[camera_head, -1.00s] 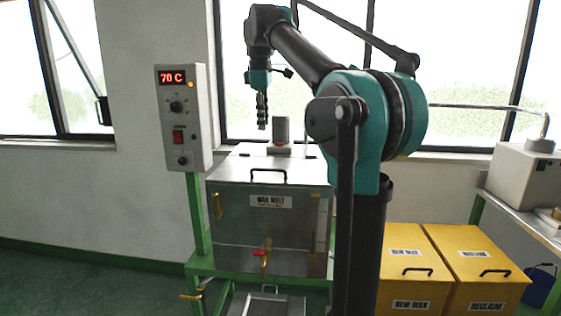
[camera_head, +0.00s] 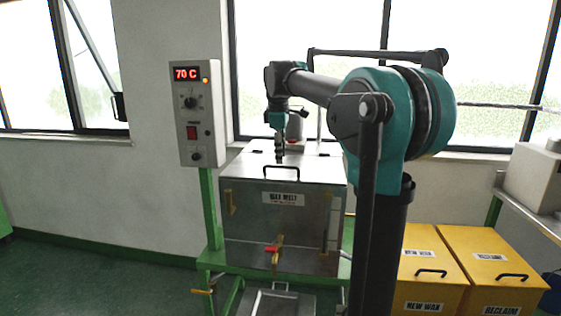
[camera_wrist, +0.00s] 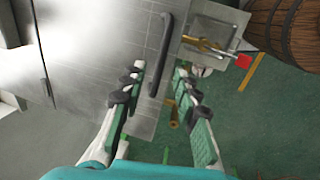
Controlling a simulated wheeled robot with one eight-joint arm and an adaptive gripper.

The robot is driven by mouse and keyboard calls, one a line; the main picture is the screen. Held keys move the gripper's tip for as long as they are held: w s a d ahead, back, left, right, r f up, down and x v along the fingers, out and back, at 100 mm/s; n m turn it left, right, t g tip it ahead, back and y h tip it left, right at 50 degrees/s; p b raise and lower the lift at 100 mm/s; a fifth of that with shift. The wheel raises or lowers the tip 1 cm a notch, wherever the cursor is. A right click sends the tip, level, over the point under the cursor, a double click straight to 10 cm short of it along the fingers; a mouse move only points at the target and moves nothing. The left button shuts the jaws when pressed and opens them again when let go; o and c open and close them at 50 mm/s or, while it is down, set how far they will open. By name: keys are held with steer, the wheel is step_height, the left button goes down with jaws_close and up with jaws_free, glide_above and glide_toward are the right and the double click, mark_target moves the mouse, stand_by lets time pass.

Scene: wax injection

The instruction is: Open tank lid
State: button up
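The wax melt tank (camera_head: 283,220) is a steel box on a green stand, with its flat lid (camera_head: 247,166) shut. A black bar handle (camera_head: 281,170) rises near the lid's front edge. My gripper (camera_head: 279,158) points down just above the lid, close behind the handle in the head view. In the wrist view my gripper (camera_wrist: 162,85) is open, its two fingers apart.
A control box (camera_head: 193,113) reading 70 C stands on a post left of the tank. A motor (camera_head: 295,128) sits at the lid's back. A red-handled tap (camera_head: 273,249) juts from the tank front. Yellow bins (camera_head: 490,265) stand right. A wooden barrel (camera_wrist: 285,30) shows in the wrist view.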

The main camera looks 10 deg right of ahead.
steer(key=shift+w+d+f, duration=0.1)
steer(key=shift+w+f, duration=0.05)
steer(key=shift+f, duration=0.6)
steer(key=shift+w+f, duration=0.1)
steer(key=shift+f, duration=0.6)
jaws_close()
